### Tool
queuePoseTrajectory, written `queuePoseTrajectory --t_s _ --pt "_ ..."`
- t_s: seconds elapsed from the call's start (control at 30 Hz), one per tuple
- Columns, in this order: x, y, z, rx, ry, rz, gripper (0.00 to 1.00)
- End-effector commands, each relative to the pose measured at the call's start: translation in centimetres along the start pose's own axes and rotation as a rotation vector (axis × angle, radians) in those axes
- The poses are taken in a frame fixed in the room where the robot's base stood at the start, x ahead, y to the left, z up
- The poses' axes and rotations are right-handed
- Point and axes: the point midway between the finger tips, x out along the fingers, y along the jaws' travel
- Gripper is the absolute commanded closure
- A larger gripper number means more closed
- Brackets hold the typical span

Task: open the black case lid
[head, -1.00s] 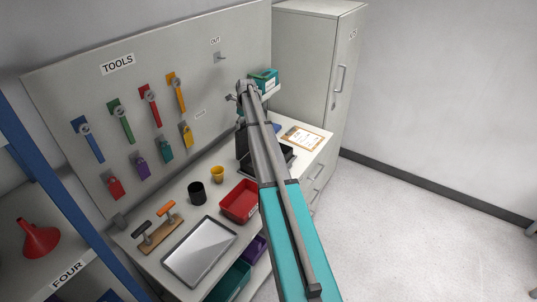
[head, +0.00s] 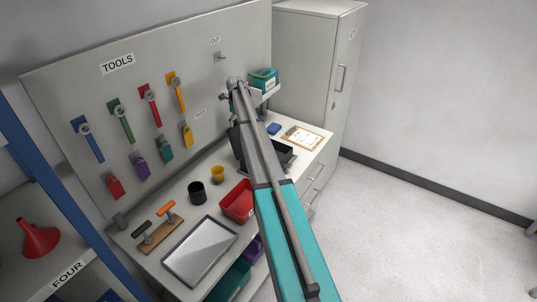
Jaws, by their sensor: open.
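The black case (head: 281,153) is on the white worktop, partly covered by my arm. Its dark, tray-like base shows to the right of the arm. To the left of the arm a dark panel (head: 235,139) stands raised and tilted towards the tool board; it looks like the case lid, but my arm hides where it meets the base. My arm reaches over the case to a grey wrist joint near the board. My gripper is hidden behind the arm, so its fingers and any contact with the panel do not show.
A red bin (head: 238,203), a yellow cup (head: 217,174), a black cup (head: 197,193) and a silver tray (head: 199,251) stand left of the arm. A clipboard (head: 303,138) and a blue block (head: 274,128) lie beyond the case. A teal box (head: 264,77) sits on a small shelf.

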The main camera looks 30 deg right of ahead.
Motion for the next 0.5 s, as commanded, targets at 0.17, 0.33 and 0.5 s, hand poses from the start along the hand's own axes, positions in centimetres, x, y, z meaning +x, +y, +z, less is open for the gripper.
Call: queuePoseTrajectory --t_s 0.17,0.33,0.5 --pt "0.0 0.0 0.0 0.0 0.0 0.0 0.03" --pt "-0.5 0.0 0.0 0.0 0.0 0.0 0.03" --pt "-1.8 0.0 0.0 0.0 0.0 0.0 0.03"
